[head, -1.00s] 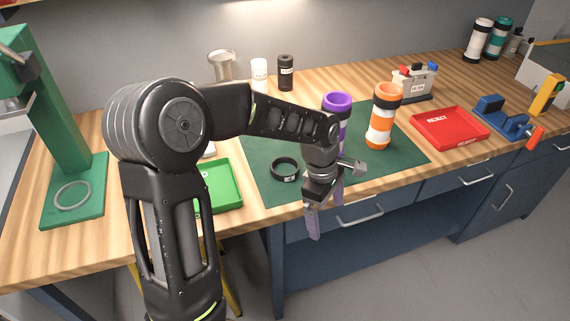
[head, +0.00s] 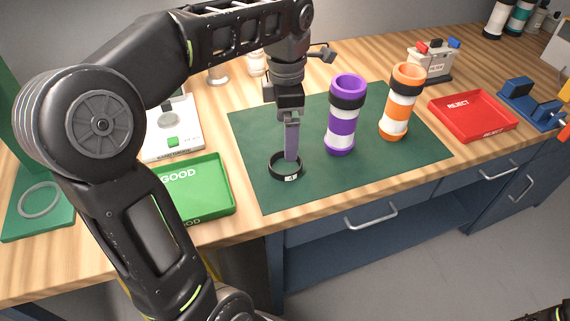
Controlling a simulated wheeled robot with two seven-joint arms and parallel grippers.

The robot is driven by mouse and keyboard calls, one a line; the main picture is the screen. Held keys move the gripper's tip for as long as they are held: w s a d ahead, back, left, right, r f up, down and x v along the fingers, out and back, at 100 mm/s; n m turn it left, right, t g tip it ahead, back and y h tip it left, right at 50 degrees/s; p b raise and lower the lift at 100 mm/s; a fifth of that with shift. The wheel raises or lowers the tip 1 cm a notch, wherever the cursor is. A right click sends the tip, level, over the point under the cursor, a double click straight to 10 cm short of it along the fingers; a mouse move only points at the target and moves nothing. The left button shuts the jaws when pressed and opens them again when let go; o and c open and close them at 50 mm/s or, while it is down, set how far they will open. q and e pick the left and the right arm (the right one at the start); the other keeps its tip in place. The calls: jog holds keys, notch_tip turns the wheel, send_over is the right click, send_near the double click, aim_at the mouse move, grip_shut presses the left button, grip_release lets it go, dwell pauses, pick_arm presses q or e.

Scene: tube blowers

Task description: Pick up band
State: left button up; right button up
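The black band (head: 275,171) with a small white label lies flat on the dark green mat (head: 255,195), near the mat's left side. My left gripper (head: 291,158) comes down from above. Its purple-grey fingers point down and the tips overlap the band's ring in the picture. The fingers line up side-on, so the gap between them is hidden. I cannot tell whether they touch the band. My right gripper is out of view; only a scrap of my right arm may show at the bottom right corner.
A purple-and-white tube (head: 342,130) and an orange-and-white tube (head: 399,115) stand upright right of the band. A green GOOD tray (head: 205,212) is to its left, a white scale (head: 168,143) behind that tray. A red REJECT tray (head: 478,131) lies at right.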

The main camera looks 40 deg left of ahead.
aim_at(285, 168)
pick_arm(q)
jog(key=f, duration=0.1)
jog(key=f+b, duration=0.1)
jog(key=w+f, duration=0.1)
jog(key=shift+a+b, duration=0.35)
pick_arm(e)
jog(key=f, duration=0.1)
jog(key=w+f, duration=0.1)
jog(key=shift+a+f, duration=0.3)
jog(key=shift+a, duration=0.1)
pick_arm(q)
jog(key=shift+f, duration=1.25)
jog(key=shift+s+f, duration=0.1)
jog(key=shift+f, duration=2.55)
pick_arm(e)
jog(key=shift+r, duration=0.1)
